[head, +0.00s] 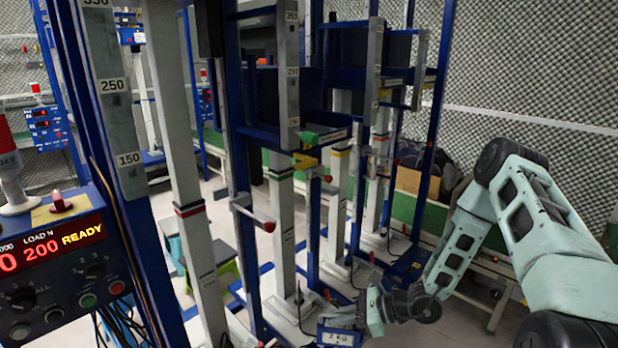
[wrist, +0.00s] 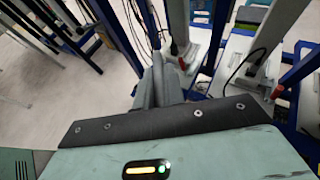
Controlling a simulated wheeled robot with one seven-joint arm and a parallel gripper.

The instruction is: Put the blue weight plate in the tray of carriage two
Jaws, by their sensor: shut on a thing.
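My gripper (head: 360,318) is low at the bottom middle of the head view, shut on the blue weight plate (head: 338,338). The plate has a white label on its face, and its lower edge is cut off by the frame. In the wrist view my gripper's grey fingers (wrist: 158,88) point away from the camera, and I cannot make out the plate there. Blue carriages with dark panels, one nearer (head: 283,95) and one farther (head: 350,55), sit on the upright frames above my gripper. I cannot tell which is carriage two, and their tray floors are not clear.
Blue uprights and pale columns (head: 197,235) stand close to my gripper. Red-tipped levers (head: 268,226) stick out from the frames. A control box (head: 60,260) reading "READY" is at the left. A green stool (head: 226,268) stands behind. Open floor (wrist: 60,120) shows in the wrist view.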

